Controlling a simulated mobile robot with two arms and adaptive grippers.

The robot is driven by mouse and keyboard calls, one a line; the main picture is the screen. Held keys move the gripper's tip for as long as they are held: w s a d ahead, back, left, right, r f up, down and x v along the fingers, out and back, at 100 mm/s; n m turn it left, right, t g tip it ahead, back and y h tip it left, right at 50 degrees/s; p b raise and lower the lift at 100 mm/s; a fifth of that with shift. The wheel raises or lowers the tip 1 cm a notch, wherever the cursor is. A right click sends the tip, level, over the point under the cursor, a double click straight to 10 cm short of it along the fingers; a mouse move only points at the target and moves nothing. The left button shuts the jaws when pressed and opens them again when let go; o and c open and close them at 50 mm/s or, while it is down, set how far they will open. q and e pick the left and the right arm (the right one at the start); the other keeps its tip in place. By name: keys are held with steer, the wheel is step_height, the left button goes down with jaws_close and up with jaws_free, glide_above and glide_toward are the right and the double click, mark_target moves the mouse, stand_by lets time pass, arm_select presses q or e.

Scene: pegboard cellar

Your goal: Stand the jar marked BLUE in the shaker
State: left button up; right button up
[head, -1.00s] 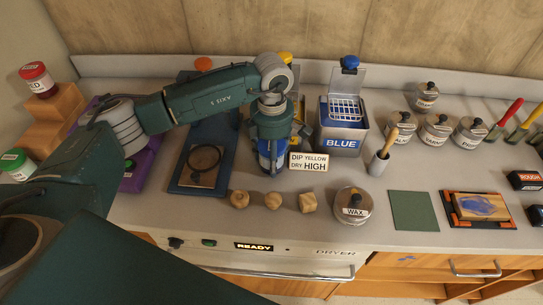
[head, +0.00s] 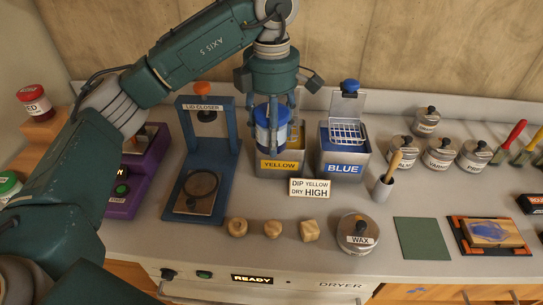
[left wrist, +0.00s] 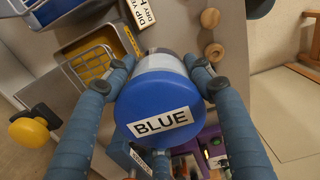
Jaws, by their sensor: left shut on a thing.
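The jar marked BLUE, with a blue lid, is in my left gripper (head: 272,146). In the head view the jar (head: 266,134) hangs roughly upright, raised, in front of the YELLOW bin and beside the lid closer. In the left wrist view its lid (left wrist: 158,106) reads BLUE, with gripper fingers on both sides. A purple machine (head: 125,206), apparently the shaker, stands at the left; my left arm hides part of it. It also shows at the bottom of the left wrist view (left wrist: 212,143). My right gripper is not in view.
The blue lid closer (head: 208,104) stands between the purple machine and the YELLOW bin (head: 280,166). The BLUE bin (head: 345,169) is to the right. A sign (head: 310,189), wooden knobs (head: 272,229) and a WAX tin (head: 358,238) lie in front. A red-lidded jar (head: 34,101) stands far left.

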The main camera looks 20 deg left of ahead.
arm_select(q)
steer(key=shift+r, duration=1.4)
steer(key=s+f+m, duration=0.2)
steer(key=m, duration=0.1)
steer(key=s+f+m, duration=0.2)
steer(key=m, duration=0.2)
steer(key=s+f+m, duration=0.2)
steer(key=m, duration=0.2)
steer(key=shift+d, duration=0.2)
steer(key=s+d+f+m, duration=0.1)
steer(key=s+f+m, duration=0.4)
steer(key=s+m, duration=0.5)
steer(key=shift+s+f+m, duration=0.15)
steer(key=shift+f+m, duration=0.25)
steer(key=shift+m, duration=0.8)
